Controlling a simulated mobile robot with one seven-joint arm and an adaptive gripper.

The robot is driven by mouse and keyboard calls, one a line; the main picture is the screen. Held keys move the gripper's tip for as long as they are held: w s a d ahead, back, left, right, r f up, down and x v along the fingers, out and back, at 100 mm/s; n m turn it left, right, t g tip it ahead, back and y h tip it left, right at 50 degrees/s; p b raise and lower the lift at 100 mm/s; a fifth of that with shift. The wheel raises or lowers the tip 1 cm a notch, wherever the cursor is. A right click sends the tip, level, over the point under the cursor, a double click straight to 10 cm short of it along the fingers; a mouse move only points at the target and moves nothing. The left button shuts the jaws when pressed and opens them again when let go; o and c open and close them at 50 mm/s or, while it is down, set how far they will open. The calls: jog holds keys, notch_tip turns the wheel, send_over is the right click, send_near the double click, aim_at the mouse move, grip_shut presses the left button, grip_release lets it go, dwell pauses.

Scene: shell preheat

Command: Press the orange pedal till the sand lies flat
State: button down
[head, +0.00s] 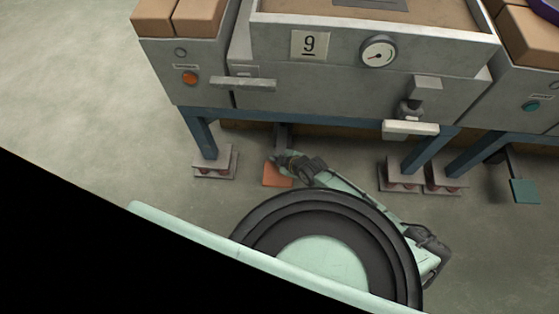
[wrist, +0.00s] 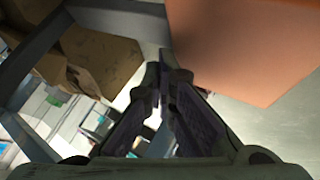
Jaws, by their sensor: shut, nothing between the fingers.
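The orange pedal (head: 277,176) sits low under the middle of the grey machine marked 9, in front of its blue frame. My gripper (head: 276,160) is down at the pedal's back end and covers part of it. In the wrist view the pedal (wrist: 245,45) fills the upper right, close to my fingertips (wrist: 162,68), which are together with nothing between them. I cannot tell whether they touch the pedal. The sand (head: 440,20) shows as a brown surface in the machine's top tray, cut off by the picture's top edge. I cannot tell how flat it is.
A teal pedal (head: 524,190) belongs to the neighbouring unit at right. Blue legs on grey feet (head: 215,163) stand either side of the orange pedal. The machine front carries a gauge (head: 378,53) and a grey handle bar (head: 243,83). Open floor lies at left.

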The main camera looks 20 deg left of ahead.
jog(key=shift+s+d+f+b, duration=0.1)
jog(key=shift+s+f+b, duration=0.05)
jog(key=shift+f+b, duration=0.95)
jog(key=shift+s+f+b, duration=0.15)
jog(key=shift+f+b, duration=0.75)
jog(key=shift+f, duration=0.4)
dwell(1.3)
jog(key=shift+r, duration=0.1)
jog(key=shift+w+r+p, duration=0.15)
jog(key=shift+r+p, duration=2.1)
jog(key=shift+r, duration=0.7)
jog(key=shift+r, duration=0.1)
jog(key=shift+w+r+p, duration=0.15)
jog(key=shift+r+p, duration=0.8)
jog(key=shift+r, duration=0.3)
jog(key=shift+w+r+p, duration=0.1)
jog(key=shift+r+p, duration=0.8)
jog(key=shift+r, duration=0.3)
